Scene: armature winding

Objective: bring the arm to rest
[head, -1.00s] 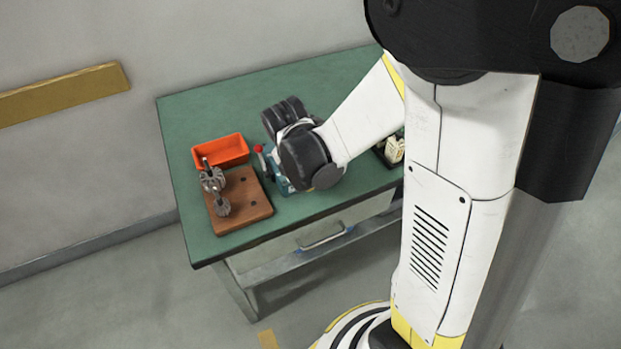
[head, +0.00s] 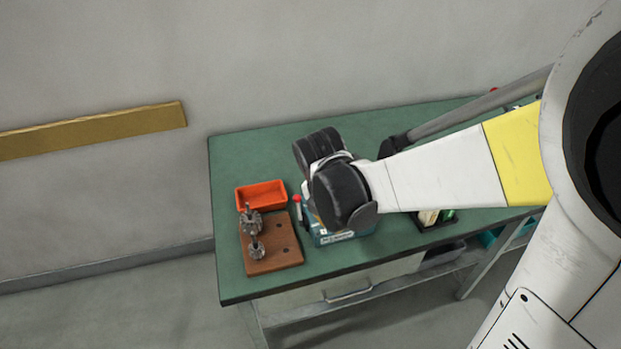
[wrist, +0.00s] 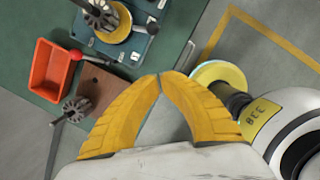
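My gripper (wrist: 159,76) shows in the wrist view with its two yellow fingers brought together at the tips. Nothing shows between them. In the head view my wrist hides the gripper. My arm reaches in from the right, over the green workbench (head: 390,125). Below and beside my wrist stands a teal fixture (head: 335,238) with a red-knobbed lever (head: 297,199). In the wrist view the fixture (wrist: 140,45) carries a grey slotted armature (wrist: 100,14). Metal armatures (head: 251,222) stand on a brown board (head: 285,260) at the bench's left.
An orange bin (head: 261,195) sits behind the brown board. A dark tray (head: 437,224) with small items lies right of the fixture, partly under my arm. A drawer handle (head: 348,296) shows on the bench front. The bench's back left is clear.

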